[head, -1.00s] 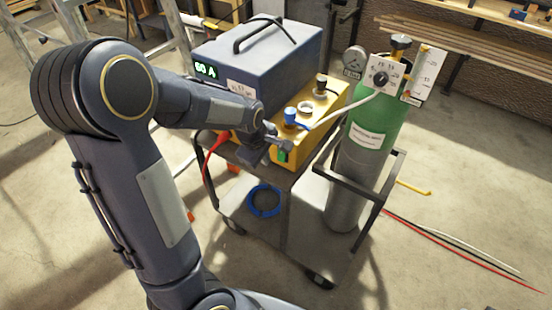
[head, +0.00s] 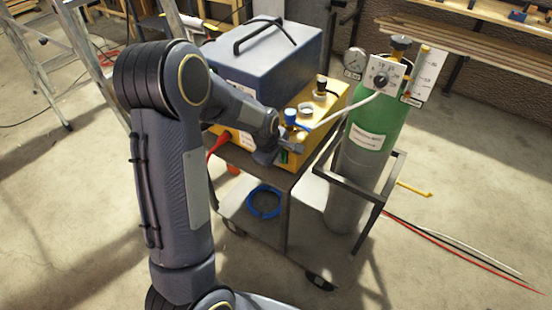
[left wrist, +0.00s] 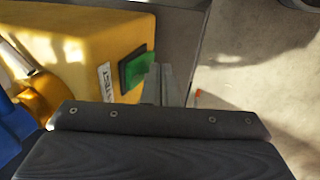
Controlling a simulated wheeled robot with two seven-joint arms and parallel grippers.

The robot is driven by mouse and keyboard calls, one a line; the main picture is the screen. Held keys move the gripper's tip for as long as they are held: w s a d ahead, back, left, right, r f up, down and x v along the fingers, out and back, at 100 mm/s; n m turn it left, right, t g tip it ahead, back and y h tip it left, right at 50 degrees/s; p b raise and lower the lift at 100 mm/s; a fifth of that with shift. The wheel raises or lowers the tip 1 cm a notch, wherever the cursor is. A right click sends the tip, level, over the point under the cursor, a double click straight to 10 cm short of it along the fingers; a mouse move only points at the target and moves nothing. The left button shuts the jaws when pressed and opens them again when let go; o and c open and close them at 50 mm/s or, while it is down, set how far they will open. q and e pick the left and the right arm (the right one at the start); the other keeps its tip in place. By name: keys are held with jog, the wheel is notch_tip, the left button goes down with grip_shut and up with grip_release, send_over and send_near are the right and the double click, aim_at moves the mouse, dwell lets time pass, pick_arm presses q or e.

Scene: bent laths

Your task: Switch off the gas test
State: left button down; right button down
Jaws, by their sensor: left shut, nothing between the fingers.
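A yellow box (head: 318,118) stands on a cart beside a blue-grey power unit. A green rocker switch (left wrist: 135,68) in a dark frame sits on its face, next to a white label (left wrist: 106,81) that seems to read TEST. The switch also shows in the head view (head: 284,157), partly covered by my gripper. My left gripper (left wrist: 162,80) is shut and empty, its fingertips at the right edge of the switch in the left wrist view. I cannot tell whether they touch it. My right gripper is not in view.
The blue-grey power unit (head: 265,55) stands behind the yellow box. A green gas cylinder (head: 375,125) with gauge and valve stands at the right in a frame. A white hose (head: 340,112) runs to the box. A blue cable coil (head: 264,203) lies on the lower shelf.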

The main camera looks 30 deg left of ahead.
pick_arm(q)
jog(key=shift+w+f+t+b, duration=0.2)
jog(key=shift+f+t+b, duration=0.2)
jog(key=shift+b, duration=0.6)
jog(key=shift+r+p, duration=0.3)
jog(key=shift+p, duration=0.05)
jog(key=shift+r+p, duration=0.65)
jog(key=shift+r, duration=0.2)
